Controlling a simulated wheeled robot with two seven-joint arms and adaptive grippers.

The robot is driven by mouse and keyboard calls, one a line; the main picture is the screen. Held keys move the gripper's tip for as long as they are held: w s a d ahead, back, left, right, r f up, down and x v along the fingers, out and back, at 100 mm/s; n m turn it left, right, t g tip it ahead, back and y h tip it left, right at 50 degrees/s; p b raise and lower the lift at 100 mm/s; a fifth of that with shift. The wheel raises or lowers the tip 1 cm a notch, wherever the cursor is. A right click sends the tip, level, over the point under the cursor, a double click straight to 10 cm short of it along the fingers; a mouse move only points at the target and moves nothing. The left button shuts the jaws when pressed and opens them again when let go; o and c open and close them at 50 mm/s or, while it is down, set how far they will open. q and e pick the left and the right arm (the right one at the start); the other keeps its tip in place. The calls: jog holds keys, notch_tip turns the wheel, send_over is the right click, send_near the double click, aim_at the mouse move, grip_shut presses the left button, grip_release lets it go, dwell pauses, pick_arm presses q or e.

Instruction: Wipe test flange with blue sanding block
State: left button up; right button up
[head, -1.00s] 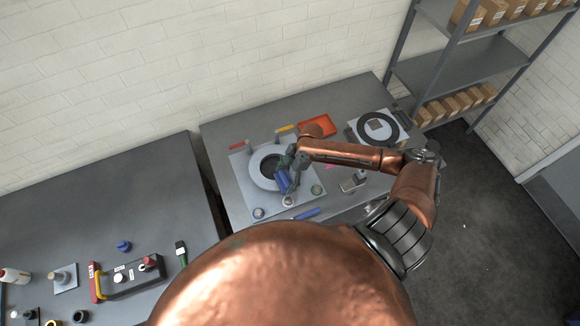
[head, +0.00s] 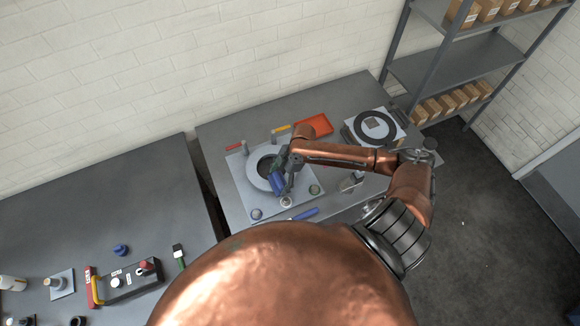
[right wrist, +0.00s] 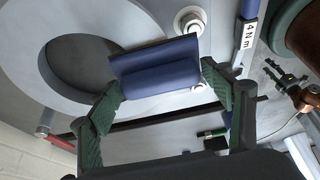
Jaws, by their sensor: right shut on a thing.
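The test flange (head: 255,180) is a pale grey ring with a dark central hole, on a light plate on the right-hand table. It also shows in the right wrist view (right wrist: 25,65) at the left. My right gripper (head: 280,176) is over the near right part of the ring. In the right wrist view its green-padded fingers (right wrist: 160,88) are shut on the blue sanding block (right wrist: 155,70). The block also shows in the head view (head: 277,184), tilted. I cannot tell whether it touches the flange.
The light plate (head: 238,178) bears small round fittings and red and yellow handled tools. A blue tool (head: 303,214) lies at the near edge. An orange tray (head: 318,124) and a black ring (head: 375,128) lie farther right. A gap separates the left table (head: 100,210).

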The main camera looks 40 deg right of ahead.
aim_at(286, 181)
jog(key=shift+s+d, duration=0.15)
jog(key=shift+d, duration=0.7)
jog(key=shift+s+d, duration=0.2)
jog(key=shift+d, duration=0.4)
jog(key=shift+s+d, duration=0.15)
jog(key=shift+d, duration=0.45)
notch_tip(286, 181, up, 3)
jog(key=shift+d+f+p, duration=0.1)
jog(key=shift+f+p, duration=0.1)
jog(key=shift+p, duration=0.9)
notch_tip(286, 181, up, 4)
jog(key=p, duration=0.3)
jog(key=shift+f+p, duration=0.25)
jog(key=shift+p, duration=0.1)
pick_arm(q)
notch_tip(286, 181, up, 7)
jog(key=p, duration=0.1)
jog(key=shift+s, duration=0.25)
pick_arm(e)
jog(key=shift+r, duration=1)
